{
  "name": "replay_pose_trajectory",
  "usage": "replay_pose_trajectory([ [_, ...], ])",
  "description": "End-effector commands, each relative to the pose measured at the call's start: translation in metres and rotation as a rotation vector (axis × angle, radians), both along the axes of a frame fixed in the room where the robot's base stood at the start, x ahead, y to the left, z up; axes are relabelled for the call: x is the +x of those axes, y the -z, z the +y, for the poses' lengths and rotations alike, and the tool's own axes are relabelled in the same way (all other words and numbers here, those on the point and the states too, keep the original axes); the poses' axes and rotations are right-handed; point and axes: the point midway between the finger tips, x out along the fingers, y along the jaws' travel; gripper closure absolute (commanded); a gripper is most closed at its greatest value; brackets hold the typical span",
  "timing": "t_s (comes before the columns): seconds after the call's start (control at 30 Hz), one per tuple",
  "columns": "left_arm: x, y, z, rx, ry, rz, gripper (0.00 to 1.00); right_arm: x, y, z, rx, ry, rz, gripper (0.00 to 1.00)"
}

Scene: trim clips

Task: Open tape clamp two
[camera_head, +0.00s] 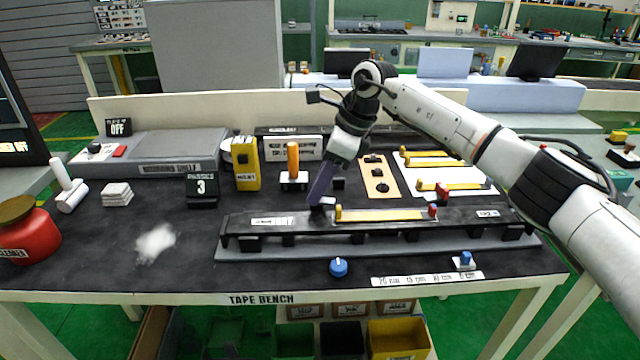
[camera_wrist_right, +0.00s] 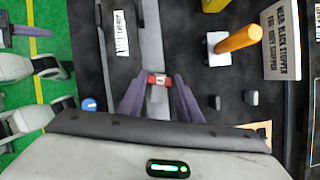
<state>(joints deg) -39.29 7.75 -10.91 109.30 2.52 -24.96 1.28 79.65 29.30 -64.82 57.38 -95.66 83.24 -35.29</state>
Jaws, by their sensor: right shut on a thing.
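My right gripper (camera_head: 318,203) reaches down to the left-middle of the long dark rail (camera_head: 375,232) on the bench. In the right wrist view, my right gripper (camera_wrist_right: 158,84) has its two purple fingers on either side of a small red clamp piece (camera_wrist_right: 157,79) with a pale label, shut on it. The label is too small to read. In the head view the fingers hide this piece. A yellow strip (camera_head: 385,214) lies along the rail to the right, with a red piece (camera_head: 433,211) at its right end. A purple part, seemingly my left gripper (camera_wrist_right: 28,30), shows at the wrist view's left edge.
A blue knob (camera_head: 338,267) and a blue-topped piece (camera_head: 466,259) stand in front of the rail. Behind it are an orange-handled post (camera_head: 293,160), a yellow box (camera_head: 246,163) and a white sheet with yellow strips (camera_head: 440,172).

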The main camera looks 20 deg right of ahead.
Motion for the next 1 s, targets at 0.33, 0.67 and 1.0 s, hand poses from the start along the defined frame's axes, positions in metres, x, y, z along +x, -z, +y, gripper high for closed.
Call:
replay_pose_trajectory([
  [0.33,0.000,0.000,-0.001,-0.001,0.001,0.001,1.00,0.001,-0.001,0.000,-0.001,0.001,-0.003,0.50],
  [0.67,0.000,0.002,-0.001,-0.001,0.001,0.000,1.00,-0.002,-0.015,-0.006,0.000,0.002,-0.005,0.50],
  [1.0,0.000,0.008,0.000,-0.001,0.001,0.000,1.00,-0.014,-0.075,-0.027,0.001,0.003,-0.006,0.50],
])
